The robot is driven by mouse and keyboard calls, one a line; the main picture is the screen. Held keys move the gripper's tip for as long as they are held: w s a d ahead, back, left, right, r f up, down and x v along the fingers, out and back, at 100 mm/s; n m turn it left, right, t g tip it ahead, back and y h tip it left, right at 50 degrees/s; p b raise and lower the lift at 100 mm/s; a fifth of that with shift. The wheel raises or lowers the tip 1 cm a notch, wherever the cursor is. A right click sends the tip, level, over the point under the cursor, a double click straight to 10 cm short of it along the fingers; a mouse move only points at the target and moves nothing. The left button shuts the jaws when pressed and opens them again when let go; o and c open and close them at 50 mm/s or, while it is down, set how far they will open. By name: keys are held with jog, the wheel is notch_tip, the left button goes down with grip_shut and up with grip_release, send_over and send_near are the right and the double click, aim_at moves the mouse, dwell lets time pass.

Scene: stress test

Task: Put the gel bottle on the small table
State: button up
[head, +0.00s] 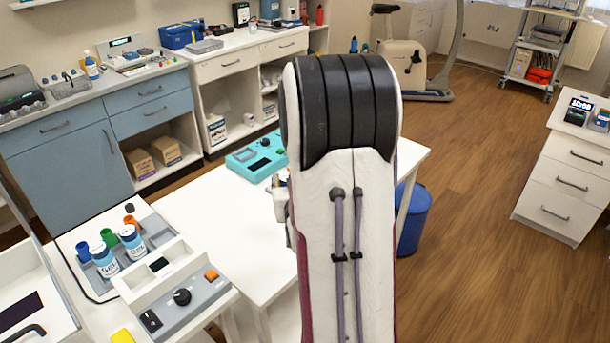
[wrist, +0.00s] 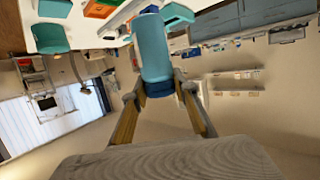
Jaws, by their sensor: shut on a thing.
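In the wrist view, my gripper (wrist: 162,92) is shut on a teal bottle (wrist: 153,48) with a dark blue end. The bottle juts out beyond the fingers. In the head view my arm hides the bottle and most of the gripper. A white table (head: 225,210) stands left of my arm, its front part largely bare; I cannot tell for sure if this is the small table. Two white bottles with blue labels (head: 104,260) (head: 132,242) stand upright in a grey rack at the left.
A teal device (head: 256,155) lies on the white table's far part. A grey control panel (head: 180,299) and a white tray are at the front left. A blue bin (head: 413,218) stands on the floor behind my arm. Open floor lies to the right, before a white drawer cabinet (head: 566,185).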

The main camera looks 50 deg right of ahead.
jog(key=w+a+x, duration=0.1)
jog(key=x, duration=1.2)
jog(key=shift+w+a+r+n+t+y, duration=0.3)
jog(key=shift+w+y, duration=0.1)
jog(key=shift+f, duration=0.15)
notch_tip(320, 180, down, 6)
jog(key=shift+f, duration=0.1)
dwell(0.4)
jog(key=shift+f, duration=1.8)
